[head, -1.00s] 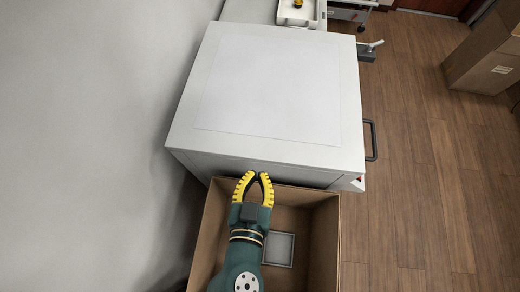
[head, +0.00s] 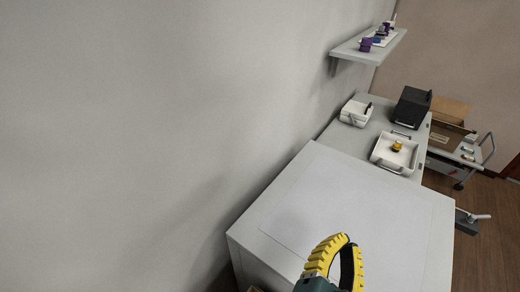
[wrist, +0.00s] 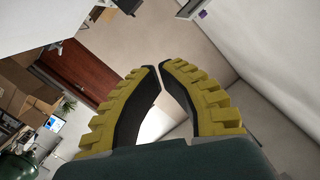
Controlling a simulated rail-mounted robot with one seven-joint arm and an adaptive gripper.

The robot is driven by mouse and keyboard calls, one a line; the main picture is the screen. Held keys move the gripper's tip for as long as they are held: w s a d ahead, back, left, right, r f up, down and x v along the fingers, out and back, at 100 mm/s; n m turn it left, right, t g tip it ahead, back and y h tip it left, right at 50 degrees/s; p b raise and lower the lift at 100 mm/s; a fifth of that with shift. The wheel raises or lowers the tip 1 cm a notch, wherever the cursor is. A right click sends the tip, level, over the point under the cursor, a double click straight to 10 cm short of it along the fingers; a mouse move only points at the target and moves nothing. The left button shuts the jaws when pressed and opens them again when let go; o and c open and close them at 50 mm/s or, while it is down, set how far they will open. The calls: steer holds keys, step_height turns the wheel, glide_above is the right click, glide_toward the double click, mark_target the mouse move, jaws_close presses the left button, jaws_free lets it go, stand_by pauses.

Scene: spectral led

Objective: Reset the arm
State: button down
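My gripper (head: 348,243) is at the lower right of the head view, above the near part of a large white cabinet top (head: 385,215). Its yellow, ridged fingers point up in the picture and curve toward each other. In the wrist view my gripper (wrist: 157,67) shows its dark fingertips close together, with nothing held between them. A bright patch shows through the gap between the fingers; I cannot tell what it belongs to. Most of the arm is out of view.
Beyond the cabinet, a bench holds a white tray (head: 382,155) with a yellow item (head: 397,146), a white device (head: 355,113) and a black box (head: 411,107). A wall shelf (head: 350,48) holds small items. A cart (head: 470,153) stands at right. Wall fills the left.

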steer(key=a+r+n+t+y+p, duration=0.2)
steer(key=r+n+p, duration=0.2)
steer(key=r+p, duration=0.5)
steer(key=a+r+n+t+y+p, duration=0.2)
steer(key=r+p, duration=0.8)
steer(key=r, duration=1.1)
steer(key=a+r+n+t+y+p, duration=0.2)
steer(key=r+p, duration=0.8)
steer(key=r, duration=0.6)
steer(key=n+t+y, duration=0.1)
steer(key=n+y, duration=0.1)
steer(key=n, duration=0.1)
steer(key=shift+w+a+n+t, duration=0.15)
steer(key=shift+a+n+t, duration=0.2)
steer(key=shift+n+t, duration=0.05)
steer(key=shift+f, duration=0.15)
